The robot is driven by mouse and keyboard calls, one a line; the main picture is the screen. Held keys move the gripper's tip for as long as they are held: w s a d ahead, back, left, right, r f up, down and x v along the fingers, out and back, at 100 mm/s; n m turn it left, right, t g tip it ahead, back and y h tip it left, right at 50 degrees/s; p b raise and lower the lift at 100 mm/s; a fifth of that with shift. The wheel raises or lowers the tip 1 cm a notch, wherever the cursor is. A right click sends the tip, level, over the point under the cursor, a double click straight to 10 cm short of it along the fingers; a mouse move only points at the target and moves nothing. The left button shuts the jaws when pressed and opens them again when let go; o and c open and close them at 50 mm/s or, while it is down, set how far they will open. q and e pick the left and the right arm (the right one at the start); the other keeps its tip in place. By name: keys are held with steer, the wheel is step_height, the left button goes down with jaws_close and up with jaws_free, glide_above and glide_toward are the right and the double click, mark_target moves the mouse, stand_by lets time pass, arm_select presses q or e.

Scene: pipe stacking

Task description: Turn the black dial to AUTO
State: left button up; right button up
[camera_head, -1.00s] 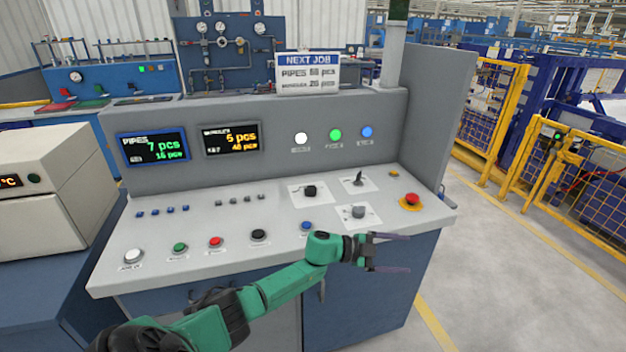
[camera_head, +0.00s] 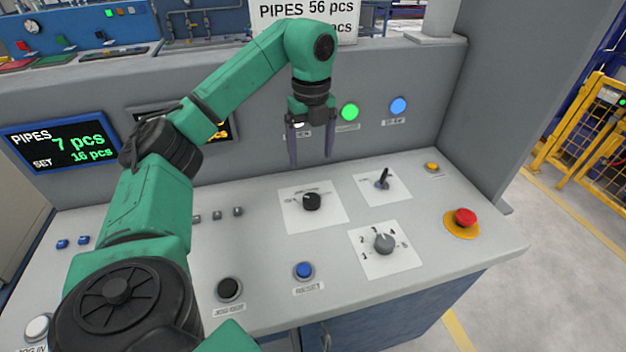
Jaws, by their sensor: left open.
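The black dial (camera_head: 312,202) sits on a white label plate (camera_head: 297,221) in the middle of the grey console top. The lettering around it is too small to read. My left gripper (camera_head: 310,163) hangs pointing down, just above and behind the dial in the picture. Its two dark fingers are apart with nothing between them, and they do not touch the dial. My right gripper is not in view.
Right of the black dial are a black lever switch (camera_head: 383,179), a grey numbered knob (camera_head: 384,243) and a red emergency button (camera_head: 465,217). In front are a blue button (camera_head: 304,270) and a black button (camera_head: 229,288). The upright panel (camera_head: 420,130) stands behind.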

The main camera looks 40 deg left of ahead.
arm_select(q)
steer(key=b, duration=0.3)
glide_above(312, 198)
steer(key=f, duration=0.5)
steer(key=shift+s+d, duration=0.25)
steer(key=shift+s, duration=0.1)
steer(key=f, duration=0.7)
steer(key=shift+w+a+f, duration=0.1)
steer(key=shift+w+a, duration=0.2)
steer(key=shift+w, duration=0.05)
steer(key=shift+s+d+f, duration=0.1)
steer(key=shift+s+f, duration=0.05)
steer(key=shift+f, duration=0.25)
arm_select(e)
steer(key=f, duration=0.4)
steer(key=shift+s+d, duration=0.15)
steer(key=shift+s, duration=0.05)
arm_select(q)
steer(key=c, duration=1.4)
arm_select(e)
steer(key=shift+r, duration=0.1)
